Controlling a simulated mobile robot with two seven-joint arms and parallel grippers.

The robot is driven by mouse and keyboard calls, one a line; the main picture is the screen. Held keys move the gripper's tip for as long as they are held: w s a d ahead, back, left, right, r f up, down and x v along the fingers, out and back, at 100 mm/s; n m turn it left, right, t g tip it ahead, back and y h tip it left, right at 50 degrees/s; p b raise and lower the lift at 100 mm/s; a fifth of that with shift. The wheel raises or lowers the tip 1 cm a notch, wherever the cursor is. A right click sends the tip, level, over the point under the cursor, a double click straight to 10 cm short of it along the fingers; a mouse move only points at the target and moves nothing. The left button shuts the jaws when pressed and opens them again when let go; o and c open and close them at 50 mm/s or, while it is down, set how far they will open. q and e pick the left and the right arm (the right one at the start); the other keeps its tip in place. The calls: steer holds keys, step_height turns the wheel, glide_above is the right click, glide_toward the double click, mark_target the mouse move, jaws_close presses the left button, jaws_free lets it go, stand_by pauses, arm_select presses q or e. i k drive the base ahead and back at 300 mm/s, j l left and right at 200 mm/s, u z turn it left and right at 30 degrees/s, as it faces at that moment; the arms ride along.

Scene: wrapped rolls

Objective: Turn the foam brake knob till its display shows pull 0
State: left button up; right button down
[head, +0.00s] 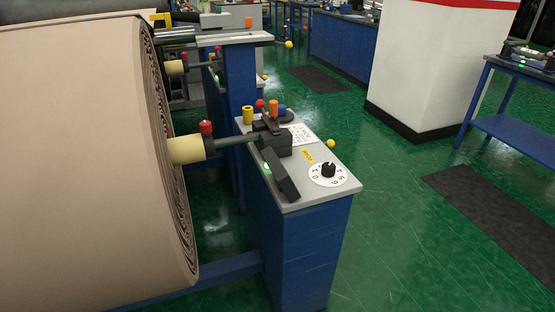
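The foam brake knob (328,170) is a small black knob in the middle of a round white dial (341,180) with black numerals. It is near the front right corner of a grey stand top (304,196), next to a yellow label (307,156) that seems to read FOAM. The numerals are small, and I cannot tell which one the knob points at. No separate display showing a pull value can be read. Neither of my grippers is in the head view.
A large beige roll (80,150) fills the left, its shaft ending at the stand. A black lever (280,176) lies left of the dial. Coloured knobs and a white printed card (301,134) are behind. Green floor (385,250) is open to the right, before a white pillar (430,60).

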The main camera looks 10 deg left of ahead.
mark_target(328, 169)
steer(key=i+l+u, duration=0.45)
steer(key=l+u, duration=0.2)
steer(key=i+l+u, duration=0.2)
steer(key=l+u, duration=0.15)
steer(key=i+l+u, duration=0.1)
steer(key=l+u, duration=0.2)
steer(key=l, duration=0.25)
steer(key=l+u, duration=0.35)
steer(key=l, duration=0.15)
steer(key=l+u, duration=0.35)
steer(key=l, duration=0.15)
